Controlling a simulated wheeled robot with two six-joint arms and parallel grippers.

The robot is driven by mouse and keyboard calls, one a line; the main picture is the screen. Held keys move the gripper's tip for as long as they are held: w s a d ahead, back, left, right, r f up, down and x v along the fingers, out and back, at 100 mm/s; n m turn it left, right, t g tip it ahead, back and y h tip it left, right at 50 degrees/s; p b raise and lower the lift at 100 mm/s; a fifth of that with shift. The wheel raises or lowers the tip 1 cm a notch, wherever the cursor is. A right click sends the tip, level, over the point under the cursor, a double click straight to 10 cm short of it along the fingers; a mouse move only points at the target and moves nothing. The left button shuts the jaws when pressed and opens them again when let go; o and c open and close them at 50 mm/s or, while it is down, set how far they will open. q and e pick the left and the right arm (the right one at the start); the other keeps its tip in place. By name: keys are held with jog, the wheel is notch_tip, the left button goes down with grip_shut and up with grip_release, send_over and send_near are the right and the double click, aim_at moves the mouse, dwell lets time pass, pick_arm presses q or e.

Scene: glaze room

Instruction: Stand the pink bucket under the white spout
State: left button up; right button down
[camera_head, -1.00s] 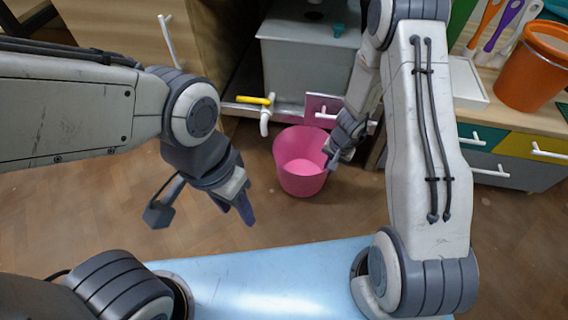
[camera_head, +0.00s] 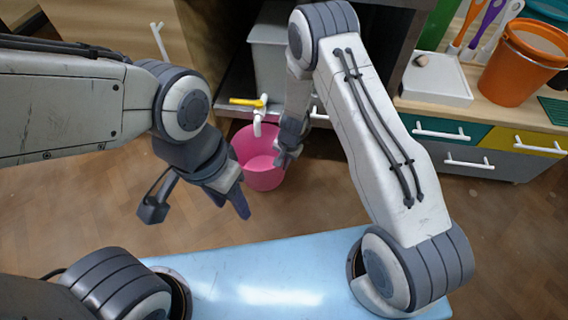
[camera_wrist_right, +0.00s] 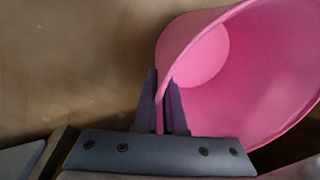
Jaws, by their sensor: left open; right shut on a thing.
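The pink bucket (camera_head: 262,178) looks upright, in front of the low cabinet. The white spout (camera_head: 258,126), with a yellow lever (camera_head: 246,102), comes out below the grey tank; its lower end overlaps the bucket's far rim in the head view. I cannot tell whether it is directly over the opening. My right gripper (camera_head: 284,157) is shut on the bucket's right rim. The right wrist view shows its two fingers (camera_wrist_right: 162,100) either side of the pink wall (camera_wrist_right: 255,105). My left gripper (camera_head: 198,208) is open and empty, left of and nearer than the bucket.
The grey tank (camera_head: 268,65) stands on a shelf behind the spout. To the right is a counter with drawers, a white tray (camera_head: 435,85) and an orange bucket (camera_head: 515,75). My light-blue base top is at the front. Wooden floor (camera_head: 330,205) is clear around the pink bucket.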

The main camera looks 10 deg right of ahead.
jog(key=shift+f, duration=0.1)
jog(key=c, duration=1)
grip_release()
